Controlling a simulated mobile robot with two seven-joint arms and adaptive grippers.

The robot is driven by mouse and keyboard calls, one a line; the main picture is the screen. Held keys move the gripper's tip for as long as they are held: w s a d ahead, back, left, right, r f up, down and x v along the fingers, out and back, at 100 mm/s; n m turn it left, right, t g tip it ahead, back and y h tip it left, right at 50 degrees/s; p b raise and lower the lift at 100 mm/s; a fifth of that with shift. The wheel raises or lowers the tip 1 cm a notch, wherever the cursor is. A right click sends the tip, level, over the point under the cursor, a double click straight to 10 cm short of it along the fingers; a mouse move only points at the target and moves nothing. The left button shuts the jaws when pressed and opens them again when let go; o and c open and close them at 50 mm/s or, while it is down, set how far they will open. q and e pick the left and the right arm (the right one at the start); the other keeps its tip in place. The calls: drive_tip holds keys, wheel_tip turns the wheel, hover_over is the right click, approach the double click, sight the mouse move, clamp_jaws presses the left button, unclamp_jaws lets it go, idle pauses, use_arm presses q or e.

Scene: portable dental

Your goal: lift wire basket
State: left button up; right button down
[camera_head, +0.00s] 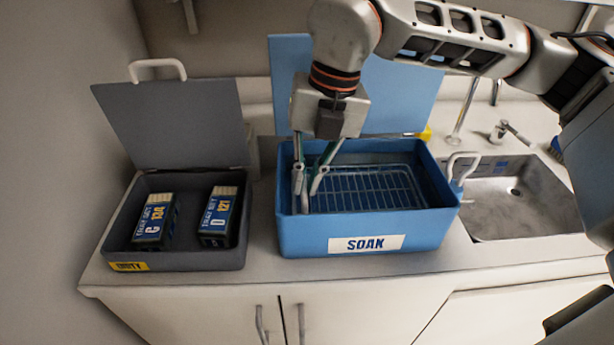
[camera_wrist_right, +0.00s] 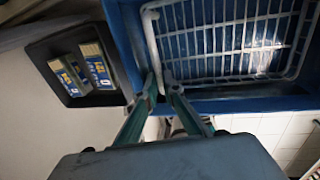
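The wire basket (camera_head: 365,188) is a pale wire grid lying inside the blue tub (camera_head: 300,236) labelled SOAK. Its right handle (camera_head: 462,163) is a white loop standing at the tub's right end. My right gripper (camera_head: 308,186) points down inside the tub's left end, at the basket's left handle. In the right wrist view my fingertips (camera_wrist_right: 161,88) are close together, with the white handle bar (camera_wrist_right: 154,45) running between them. They appear closed on it; the exact contact is partly hidden. The basket appears level and low in the tub. My left gripper is out of view.
A dark open case (camera_head: 190,262) holding two labelled packs stands left of the tub. Its raised lid (camera_head: 172,125) and a blue panel (camera_head: 425,95) stand behind. A sink (camera_head: 520,200) with a tap lies right. The counter has a narrow free front strip.

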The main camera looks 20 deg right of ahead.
drive_tip(key=shift+r, duration=0.1)
drive_tip(key=shift+r, duration=0.35)
wheel_tip(320, 180, up, 7)
drive_tip(key=p, duration=0.4)
drive_tip(key=shift+r, duration=0.15)
drive_tip(key=c, duration=2.2)
unclamp_jaws()
drive_tip(key=shift+f, duration=0.35)
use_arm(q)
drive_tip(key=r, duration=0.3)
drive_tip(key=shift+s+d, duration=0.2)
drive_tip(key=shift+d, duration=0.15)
use_arm(e)
drive_tip(key=shift+o, duration=0.2)
wheel_tip(320, 180, up, 12)
drive_tip(key=d, duration=0.2)
drive_tip(key=shift+s+d, duration=0.15)
drive_tip(key=shift+s, duration=0.15)
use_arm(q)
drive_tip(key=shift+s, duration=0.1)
use_arm(e)
drive_tip(key=shift+s+f, duration=0.1)
drive_tip(key=shift+f, duration=0.05)
